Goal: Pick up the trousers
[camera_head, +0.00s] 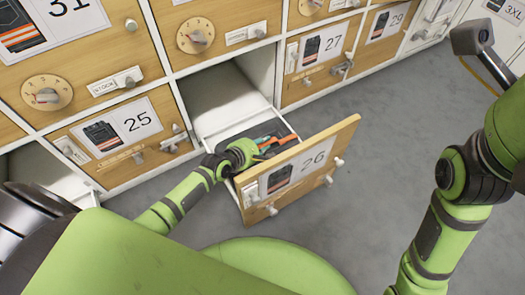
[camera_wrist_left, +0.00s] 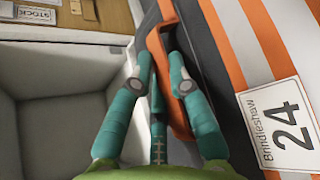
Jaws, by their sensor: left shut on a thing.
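The trousers (camera_wrist_left: 245,65) are dark with orange and pale grey bands, folded in the open drawer marked 26. A white tag (camera_wrist_left: 279,124) on them reads Brindleshaw 24. In the head view they show as a dark patch with orange (camera_head: 286,139) behind the drawer front. My left gripper (camera_head: 264,144) reaches into the drawer. In the left wrist view its teal fingers (camera_wrist_left: 163,78) are shut on the trousers at an orange-edged fold near the drawer's side wall. Part of the trousers is hidden by the gripper and drawer front. My right gripper is not in view.
The open drawer's wooden front (camera_head: 342,137) stands out over the grey floor (camera_head: 400,110). Closed drawers 25 (camera_head: 165,105) and 27 (camera_head: 308,80) flank it. Another drawer is partly open at the lower left (camera_head: 38,165). The floor to the right is clear up to my right arm.

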